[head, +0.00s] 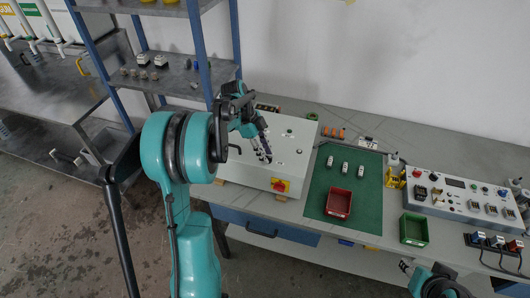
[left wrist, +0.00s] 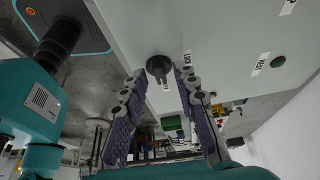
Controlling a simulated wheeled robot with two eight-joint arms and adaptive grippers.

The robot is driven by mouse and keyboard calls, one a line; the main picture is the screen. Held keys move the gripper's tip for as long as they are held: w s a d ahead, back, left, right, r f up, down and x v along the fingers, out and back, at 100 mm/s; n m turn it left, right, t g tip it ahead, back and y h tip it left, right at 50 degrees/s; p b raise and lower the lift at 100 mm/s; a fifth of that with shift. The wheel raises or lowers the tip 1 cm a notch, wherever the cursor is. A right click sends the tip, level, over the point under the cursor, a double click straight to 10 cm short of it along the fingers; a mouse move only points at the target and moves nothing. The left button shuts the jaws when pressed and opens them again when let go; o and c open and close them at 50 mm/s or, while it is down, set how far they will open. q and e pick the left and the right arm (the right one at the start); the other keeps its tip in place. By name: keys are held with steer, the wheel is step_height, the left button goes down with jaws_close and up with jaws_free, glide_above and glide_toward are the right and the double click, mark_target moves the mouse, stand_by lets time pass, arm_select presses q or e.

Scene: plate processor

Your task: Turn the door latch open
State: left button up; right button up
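The door latch is a dark round knob (left wrist: 158,67) on the pale door of the white control box (head: 292,135), beside a "LOCK" label. In the head view I cannot make the latch out behind my left gripper. My left gripper (head: 264,148) is over the box. In the left wrist view its two fingers (left wrist: 160,80) are spread, one on each side of the knob, with a small gap visible on both sides.
A red and yellow switch (head: 281,185) is on the box's front edge. A green mat (head: 325,188) with a red bin (head: 339,203) lies to the right, near a green bin (head: 413,229) and a control panel (head: 462,197). A blue-post shelf (head: 180,80) stands at the left.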

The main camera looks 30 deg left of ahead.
arm_select(q)
steer(key=v, duration=1.2)
steer(key=shift+a, duration=0.1)
steer(key=s+d+f+n+t+y+b, duration=0.2)
steer(key=s+d+f+n+t, duration=0.1)
steer(key=s+d+n, duration=0.4)
steer(key=s+d+f+n+t+y+b, duration=0.2)
steer(key=s+d+f+n, duration=0.4)
steer(key=d, duration=0.8)
steer(key=s+n+t, duration=0.1)
steer(key=s+n, duration=0.1)
steer(key=s, duration=0.2)
steer(key=shift+s+b, duration=0.35)
steer(key=shift+s, duration=0.05)
steer(key=shift+f, duration=0.1)
